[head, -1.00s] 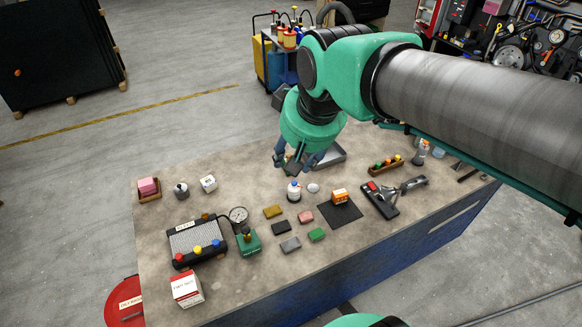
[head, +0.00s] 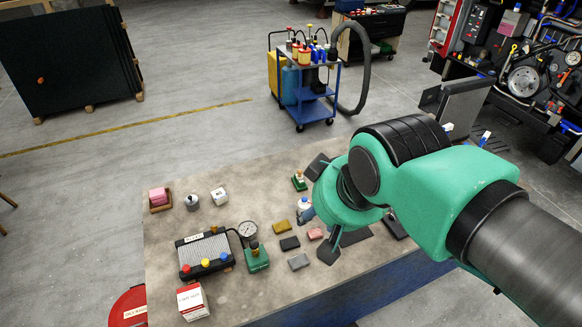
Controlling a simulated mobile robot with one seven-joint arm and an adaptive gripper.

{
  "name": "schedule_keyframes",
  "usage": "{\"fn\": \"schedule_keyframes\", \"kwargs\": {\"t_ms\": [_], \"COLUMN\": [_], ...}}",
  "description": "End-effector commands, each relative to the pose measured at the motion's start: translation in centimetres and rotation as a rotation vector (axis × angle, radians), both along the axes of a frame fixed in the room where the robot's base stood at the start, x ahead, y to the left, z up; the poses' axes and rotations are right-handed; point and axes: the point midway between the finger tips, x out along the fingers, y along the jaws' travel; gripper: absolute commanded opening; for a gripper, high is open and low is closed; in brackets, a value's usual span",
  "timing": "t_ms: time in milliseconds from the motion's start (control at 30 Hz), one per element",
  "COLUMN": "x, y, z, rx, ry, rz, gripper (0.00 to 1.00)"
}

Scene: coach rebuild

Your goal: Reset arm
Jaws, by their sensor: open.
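My green arm (head: 430,185) reaches in from the lower right in the head view. My gripper (head: 320,208) is open over the right part of the workbench (head: 225,300). Its dark fingers are spread wide, one toward the back and one toward the front. No held object shows between them. A white bottle (head: 303,203) shows just beside the gripper; whether they touch cannot be told. The arm and gripper hide much of the bench's right side, including most of a dark mat (head: 355,237).
A gauge (head: 247,230) on a green base, a black box with coloured knobs (head: 205,250), a red-white carton (head: 192,301) and small blocks (head: 290,243) stand on the bench. A small green-based item (head: 299,181) is near the upper finger. A blue cart (head: 313,110) stands behind on open floor.

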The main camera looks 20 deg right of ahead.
Motion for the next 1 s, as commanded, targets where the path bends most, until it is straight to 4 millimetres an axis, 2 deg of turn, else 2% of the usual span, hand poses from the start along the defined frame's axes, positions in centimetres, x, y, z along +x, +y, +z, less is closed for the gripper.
{"fn": "schedule_keyframes", "kwargs": {"t_ms": [267,1000], "x": [0.0,0.0], "y": [0.0,0.0], "z": [-2.8,-16.0], "rx": [0.0,0.0], "ry": [0.0,0.0], "rz": [0.0,0.0], "gripper": [0.43,0.43]}}
